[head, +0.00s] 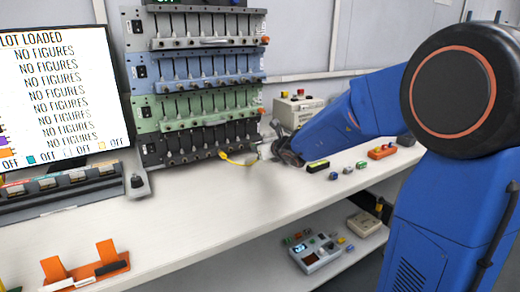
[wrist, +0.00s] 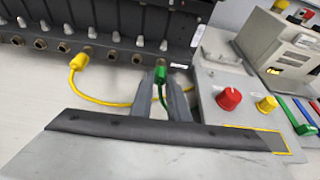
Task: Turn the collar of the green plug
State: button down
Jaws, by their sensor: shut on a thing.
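The green plug (wrist: 160,74) stands upright between the fingertips of my gripper (wrist: 162,80) in the wrist view, close to the row of sockets on the dark rack. My gripper is shut on it. A green cable runs from the plug back between the fingers. In the head view my gripper (head: 283,152) is at the lower right of the rack, and the green plug is hidden there. Whether the plug is fully seated in its socket, I cannot tell.
A yellow plug (wrist: 78,62) with a yellow cable (wrist: 112,103) sits left of the green one.

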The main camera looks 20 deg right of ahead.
jog(key=shift+a+n+h, duration=0.1)
jog(key=shift+n+h, duration=0.2)
jog(key=shift+n, duration=0.2)
dwell(0.3)
jog(key=c, duration=1.7)
grip_release()
jog(key=shift+o, duration=0.2)
jog(key=shift+s, duration=0.15)
jog(key=v, duration=1.7)
jog(key=shift+s, duration=0.15)
